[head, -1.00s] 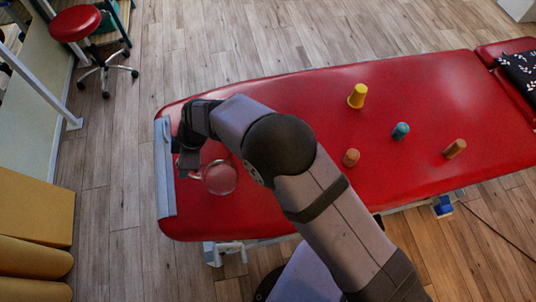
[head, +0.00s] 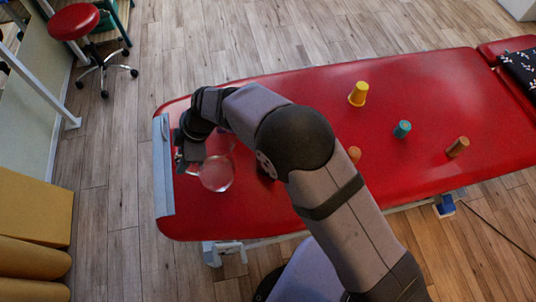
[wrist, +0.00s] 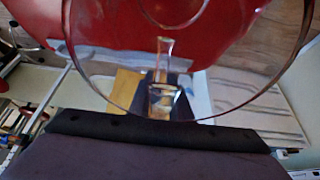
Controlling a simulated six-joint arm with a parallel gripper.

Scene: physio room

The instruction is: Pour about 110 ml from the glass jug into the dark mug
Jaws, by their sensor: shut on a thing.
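The clear glass jug (head: 215,174) is near the left end of the red table, with its handle side toward my gripper (head: 186,164). My gripper is shut on the jug at its left side. In the wrist view the jug's round glass edge (wrist: 115,103) fills the upper part, close to the camera. I cannot tell the liquid level, or whether the jug is clear of the table. The dark mug is not clearly visible; my arm covers part of the table to the right of the jug.
A grey bar (head: 164,165) edges the table's left end.

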